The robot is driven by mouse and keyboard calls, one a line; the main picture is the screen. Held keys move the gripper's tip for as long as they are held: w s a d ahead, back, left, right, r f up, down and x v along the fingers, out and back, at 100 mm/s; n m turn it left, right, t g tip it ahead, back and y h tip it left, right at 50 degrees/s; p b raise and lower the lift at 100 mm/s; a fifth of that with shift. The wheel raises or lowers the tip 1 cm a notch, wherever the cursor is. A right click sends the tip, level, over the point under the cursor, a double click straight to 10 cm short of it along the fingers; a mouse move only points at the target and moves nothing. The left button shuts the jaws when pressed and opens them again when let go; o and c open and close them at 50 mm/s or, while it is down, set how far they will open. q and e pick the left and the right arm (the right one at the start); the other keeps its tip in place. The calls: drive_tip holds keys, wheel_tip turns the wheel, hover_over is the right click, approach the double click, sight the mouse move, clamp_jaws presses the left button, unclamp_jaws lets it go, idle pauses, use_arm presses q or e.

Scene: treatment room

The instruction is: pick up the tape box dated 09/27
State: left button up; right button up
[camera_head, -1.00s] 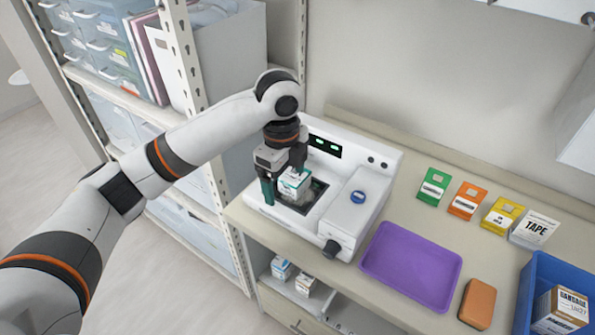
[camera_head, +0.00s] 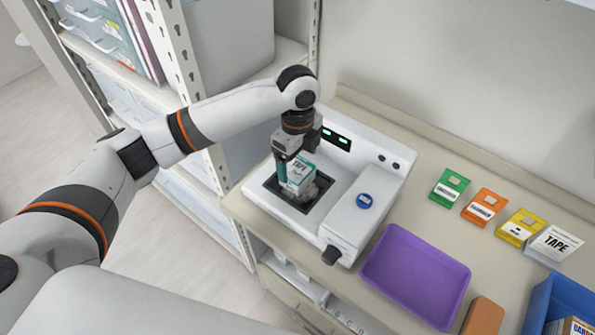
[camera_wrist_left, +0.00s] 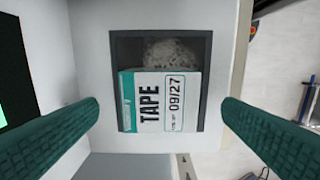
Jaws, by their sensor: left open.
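A white and teal tape box (camera_head: 300,172) stands in the dark square recess of the white machine (camera_head: 352,208). In the left wrist view the tape box (camera_wrist_left: 160,102) shows "TAPE" and the date 09/27. My left gripper (camera_head: 299,168) is above the recess, its fingers open. In the left wrist view the green fingers of the left gripper (camera_wrist_left: 160,107) are on either side of the box, with gaps to both sides. In the head view the far finger is partly hidden. My right gripper is not in view.
A pale speckled lump (camera_wrist_left: 172,53) lies beside the box in the recess. The recess rim surrounds both. Right of the machine are a purple tray (camera_head: 412,275), several coloured packets, a "TAPE" card (camera_head: 553,244) and a blue bin (camera_head: 545,292). A shelf rack (camera_head: 185,85) stands left.

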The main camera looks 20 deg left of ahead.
sight(297, 168)
use_arm(q)
wheel_tip(297, 168, down, 4)
drive_tip(key=shift+f+p, duration=0.25)
drive_tip(key=shift+p, duration=0.55)
drive_tip(key=shift+f, duration=0.35)
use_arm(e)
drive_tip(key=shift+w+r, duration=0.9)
use_arm(q)
drive_tip(key=shift+c, duration=0.6)
drive_tip(key=c, duration=1)
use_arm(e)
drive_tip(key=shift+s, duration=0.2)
use_arm(q)
drive_tip(key=shift+r, duration=0.1)
